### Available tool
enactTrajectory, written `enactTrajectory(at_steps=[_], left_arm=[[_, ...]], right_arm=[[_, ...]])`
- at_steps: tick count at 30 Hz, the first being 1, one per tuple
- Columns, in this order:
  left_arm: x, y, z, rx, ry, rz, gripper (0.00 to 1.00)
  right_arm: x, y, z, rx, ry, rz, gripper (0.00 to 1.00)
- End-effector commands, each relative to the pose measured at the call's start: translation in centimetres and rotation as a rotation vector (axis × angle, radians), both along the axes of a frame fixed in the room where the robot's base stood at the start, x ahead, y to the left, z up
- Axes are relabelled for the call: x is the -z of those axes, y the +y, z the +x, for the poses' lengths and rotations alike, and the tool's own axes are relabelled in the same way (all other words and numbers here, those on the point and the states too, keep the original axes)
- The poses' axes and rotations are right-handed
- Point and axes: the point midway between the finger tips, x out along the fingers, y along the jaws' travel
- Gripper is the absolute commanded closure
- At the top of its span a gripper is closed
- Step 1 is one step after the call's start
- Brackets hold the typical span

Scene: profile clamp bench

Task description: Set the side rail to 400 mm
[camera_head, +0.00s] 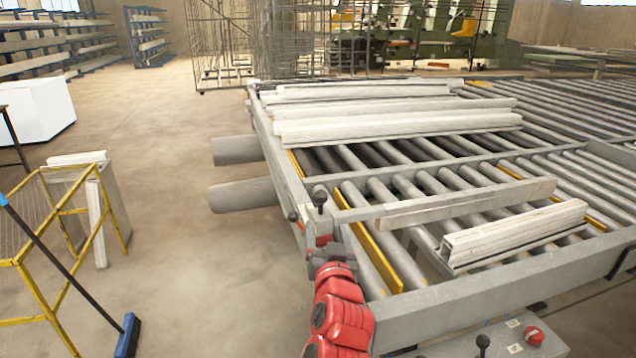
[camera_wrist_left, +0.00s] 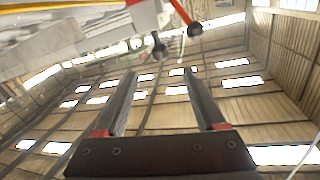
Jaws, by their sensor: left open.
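The side rail (camera_head: 470,204), a long pale bar, lies across the rollers of the clamp bench. A white hollow profile (camera_head: 515,236) lies in front of it, with a gap between them. A lever with a black knob (camera_head: 320,198) stands at the bench's left edge, near the rail's left end. My left gripper (camera_head: 328,250) is just below that lever, at the end of my red arm. In the left wrist view the gripper (camera_wrist_left: 160,74) is open and empty, with two black knobs (camera_wrist_left: 158,48) (camera_wrist_left: 194,30) beyond its fingers. No millimetre reading is legible.
Several white profiles (camera_head: 390,118) lie on the far rollers. Yellow strips (camera_head: 370,240) run between rollers. A panel with a red knob (camera_head: 533,335) is at the front. A yellow stand (camera_head: 60,230) and a broom (camera_head: 128,335) stand left; floor between is clear.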

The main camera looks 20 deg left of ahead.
Motion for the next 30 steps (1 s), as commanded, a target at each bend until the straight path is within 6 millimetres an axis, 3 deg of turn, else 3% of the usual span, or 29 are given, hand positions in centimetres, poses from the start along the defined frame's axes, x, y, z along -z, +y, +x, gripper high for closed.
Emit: enactTrajectory(at_steps=[5,21,30], left_arm=[[-0.1,0.8,1.6,-0.003,0.004,-0.002,0.28],[-0.3,4.8,11.3,-0.002,0.002,-0.002,0.28],[-0.1,6.3,14.9,-0.002,0.001,-0.001,0.28]], right_arm=[[-0.7,0.0,0.0,0.000,0.000,0.000,0.50],[-3.6,0.0,0.0,0.000,0.000,0.000,0.50],[-4.6,0.0,0.0,0.000,0.000,0.000,0.50]])
